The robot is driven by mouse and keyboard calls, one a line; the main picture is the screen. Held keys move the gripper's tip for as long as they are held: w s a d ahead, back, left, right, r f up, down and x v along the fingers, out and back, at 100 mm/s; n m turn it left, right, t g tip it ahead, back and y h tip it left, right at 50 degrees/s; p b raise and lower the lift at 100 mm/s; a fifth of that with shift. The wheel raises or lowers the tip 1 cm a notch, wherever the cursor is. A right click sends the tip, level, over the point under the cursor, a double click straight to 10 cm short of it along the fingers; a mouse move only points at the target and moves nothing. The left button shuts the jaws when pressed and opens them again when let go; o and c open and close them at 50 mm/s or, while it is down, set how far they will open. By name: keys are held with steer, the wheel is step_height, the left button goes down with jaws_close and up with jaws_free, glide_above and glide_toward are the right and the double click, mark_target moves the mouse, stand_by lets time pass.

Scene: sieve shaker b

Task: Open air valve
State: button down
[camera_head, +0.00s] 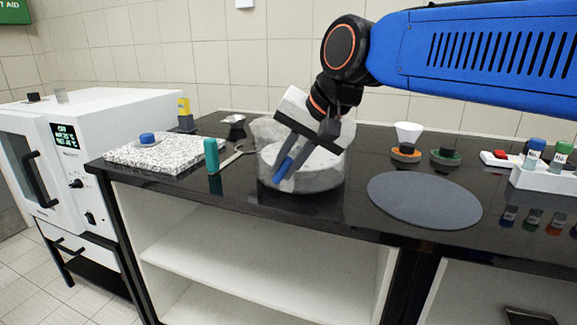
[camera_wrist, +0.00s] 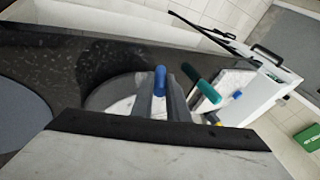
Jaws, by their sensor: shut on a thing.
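My gripper (camera_head: 283,174) points down at the front of a round grey stone-like drum (camera_head: 322,178) on the black counter. Its two fingers are shut on a blue handle (camera_head: 290,163). In the wrist view the blue handle (camera_wrist: 160,78) shows between the fingertips, above the drum's pale top (camera_wrist: 118,95). The handle's lower part is hidden by the fingers, so I cannot tell how it joins the drum or which way it is turned. No other part clearly reads as an air valve.
A teal cylinder (camera_head: 211,155) stands left of the drum, near a speckled slab (camera_head: 155,157) with a blue knob. A white oven (camera_head: 95,150) is at far left. A flat grey disc (camera_head: 424,200) lies to the right, then a white vial rack (camera_head: 545,180).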

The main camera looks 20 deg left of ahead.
steer(key=shift+a+r+h, duration=0.1)
steer(key=shift+a+h, duration=0.15)
steer(key=shift+h, duration=0.6)
steer(key=shift+a+r+h, duration=0.1)
steer(key=shift+a+h, duration=0.15)
steer(key=shift+h, duration=0.6)
steer(key=c, duration=1.7)
jaws_free()
steer(key=shift+r, duration=0.1)
steer(key=v, duration=1.7)
steer(key=shift+w+r, duration=0.15)
steer(key=shift+w, duration=0.1)
steer(key=shift+s, duration=0.1)
